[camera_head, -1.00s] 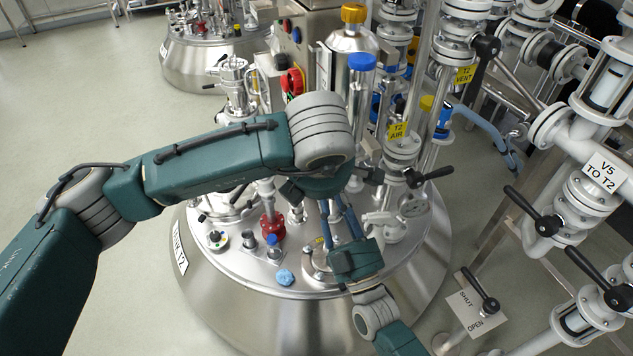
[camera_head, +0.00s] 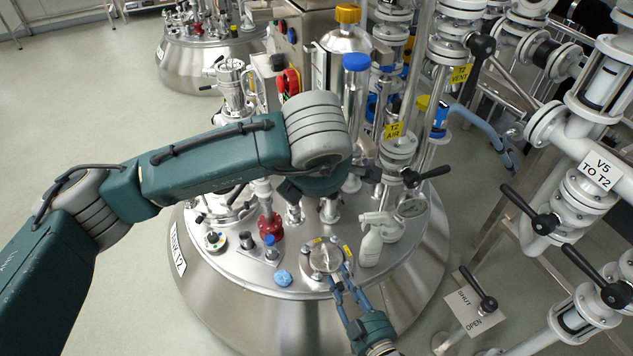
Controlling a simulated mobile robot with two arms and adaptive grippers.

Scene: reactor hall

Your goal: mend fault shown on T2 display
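The T2 tank (camera_head: 225,285), with a "TANK T2" label, stands in the middle. No readable T2 display shows. A round metal lid (camera_head: 322,257) with small yellow marks sits on its top. My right gripper (camera_head: 341,273) is at the lid's front right edge; its two blue fingers are apart with nothing visible between them. I cannot tell if they touch the lid. My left gripper (camera_head: 325,184) hangs under the grey wrist above the tank; its fingers are mostly hidden. The yellow-tagged T2 AIR valve (camera_head: 400,150) and T2 VENT valve (camera_head: 458,48) stand behind.
A white spray bottle (camera_head: 371,243) stands right of the lid. V5 TO T2 piping (camera_head: 577,200) and a SHUT/OPEN plate (camera_head: 468,312) stand right. Floor at left is clear.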

